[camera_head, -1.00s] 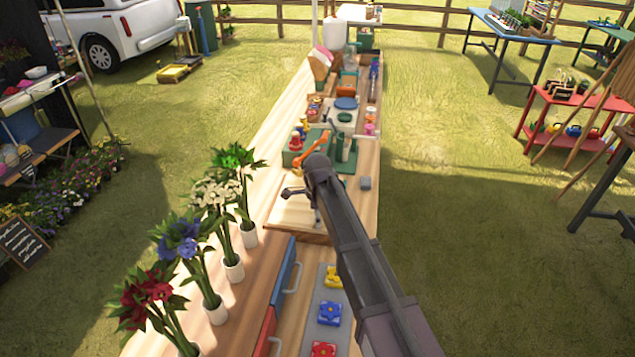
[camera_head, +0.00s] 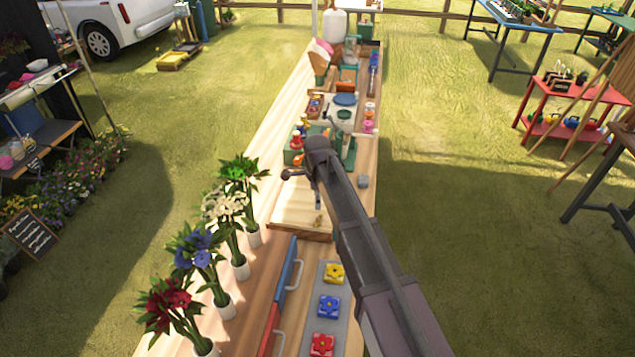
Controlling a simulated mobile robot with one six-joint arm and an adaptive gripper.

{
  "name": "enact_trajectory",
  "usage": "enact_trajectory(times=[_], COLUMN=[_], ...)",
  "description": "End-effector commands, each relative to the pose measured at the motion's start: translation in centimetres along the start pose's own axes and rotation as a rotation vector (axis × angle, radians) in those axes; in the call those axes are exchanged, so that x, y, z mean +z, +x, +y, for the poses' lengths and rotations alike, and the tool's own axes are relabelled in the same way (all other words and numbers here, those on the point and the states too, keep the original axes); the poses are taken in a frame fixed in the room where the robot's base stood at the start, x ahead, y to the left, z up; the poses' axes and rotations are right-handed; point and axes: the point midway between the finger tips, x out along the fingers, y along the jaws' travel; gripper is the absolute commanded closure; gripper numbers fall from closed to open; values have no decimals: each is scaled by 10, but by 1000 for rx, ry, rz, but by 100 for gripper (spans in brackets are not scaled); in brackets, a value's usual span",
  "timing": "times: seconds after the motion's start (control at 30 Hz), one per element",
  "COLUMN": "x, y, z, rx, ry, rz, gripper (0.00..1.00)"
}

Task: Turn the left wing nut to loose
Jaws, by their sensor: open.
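My gripper (camera_head: 302,188) is open and empty, its dark fingers spread above a pale wooden board (camera_head: 290,222) on the long table. A small brass-coloured piece (camera_head: 318,220) sits on the board, just below the right finger in the picture. It may be a wing nut, but it is too small to be sure. No left wing nut can be made out; my gripper and arm cover part of the board. I cannot tell the gripper's height above the board.
A green tool holder (camera_head: 292,157) stands just beyond the gripper, with a grey block (camera_head: 363,182) to the right. Nearer are a blue handled panel (camera_head: 288,262) and a grey tray (camera_head: 312,318) of flower blocks. Potted flowers (camera_head: 225,305) line the left edge.

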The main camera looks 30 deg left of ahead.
Motion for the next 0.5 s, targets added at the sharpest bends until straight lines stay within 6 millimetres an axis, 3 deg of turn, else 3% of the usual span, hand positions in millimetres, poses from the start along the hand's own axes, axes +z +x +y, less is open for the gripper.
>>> enact_trajectory(times=[0.2, 0.5], x=[0, 0], y=[-23, -38], z=[0, 0], rx=[0, 0], ry=[0, 0], rz=[0, 0], gripper=[33, 33])
